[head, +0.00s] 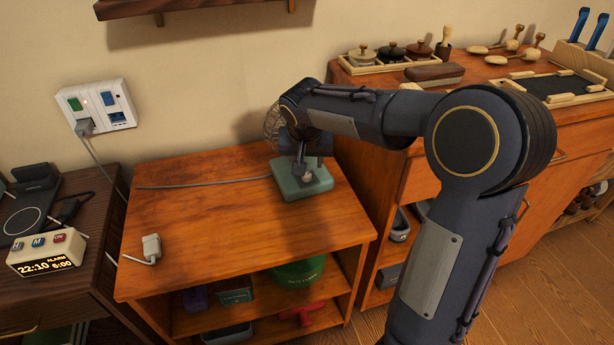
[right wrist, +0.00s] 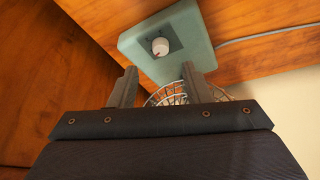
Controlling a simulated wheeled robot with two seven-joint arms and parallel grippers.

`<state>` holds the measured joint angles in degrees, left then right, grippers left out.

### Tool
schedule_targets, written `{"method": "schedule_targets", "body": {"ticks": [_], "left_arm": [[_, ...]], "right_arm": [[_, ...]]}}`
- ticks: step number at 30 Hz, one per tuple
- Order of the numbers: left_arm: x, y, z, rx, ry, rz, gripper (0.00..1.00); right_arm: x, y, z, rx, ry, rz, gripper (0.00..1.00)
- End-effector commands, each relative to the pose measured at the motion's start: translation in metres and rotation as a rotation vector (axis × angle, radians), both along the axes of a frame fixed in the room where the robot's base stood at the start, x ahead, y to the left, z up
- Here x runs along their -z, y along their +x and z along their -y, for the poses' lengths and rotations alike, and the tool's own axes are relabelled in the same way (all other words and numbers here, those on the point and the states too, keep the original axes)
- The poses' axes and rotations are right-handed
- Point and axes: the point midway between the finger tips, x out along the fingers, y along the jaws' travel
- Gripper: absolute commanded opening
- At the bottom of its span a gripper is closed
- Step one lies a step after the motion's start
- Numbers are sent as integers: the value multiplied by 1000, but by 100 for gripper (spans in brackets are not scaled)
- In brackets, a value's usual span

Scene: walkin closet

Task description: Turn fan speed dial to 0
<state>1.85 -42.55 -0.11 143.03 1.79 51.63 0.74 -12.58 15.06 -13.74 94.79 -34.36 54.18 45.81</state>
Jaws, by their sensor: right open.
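The fan has a pale green base (head: 303,181) on the wooden table, and its wire cage (head: 272,126) shows partly behind my right arm. In the right wrist view the green base (right wrist: 185,25) carries a round whitish speed dial (right wrist: 160,47) on a dark square plate. A small reddish mark shows on the dial; I cannot read any numbers. My right gripper (right wrist: 158,67) is open, its two fingers apart and pointing toward the base, with the dial beyond and between their tips. It appears not to touch the dial. My left gripper is not in view.
A loose white plug (head: 152,247) lies on the table (head: 200,220). A grey cord (head: 205,184) runs left from the fan. A wall outlet (head: 101,105) holds another plug. An alarm clock (head: 46,253) stands left; a cabinet (head: 385,160) with trays stands right. The table's front is clear.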

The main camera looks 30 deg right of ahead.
Motion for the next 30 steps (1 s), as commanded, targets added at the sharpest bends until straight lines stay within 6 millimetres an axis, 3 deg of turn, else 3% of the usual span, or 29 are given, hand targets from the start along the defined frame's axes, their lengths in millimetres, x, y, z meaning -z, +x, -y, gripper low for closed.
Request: {"method": "schedule_targets", "body": {"ticks": [6,12,23,30], "left_arm": [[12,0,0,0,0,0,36],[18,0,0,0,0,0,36],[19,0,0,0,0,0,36],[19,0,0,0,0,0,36]], "right_arm": [[36,11,8,0,0,-5,44],[58,20,13,-1,0,-3,44],[64,23,14,-3,0,-1,44],[64,23,14,-4,0,-1,17]]}}
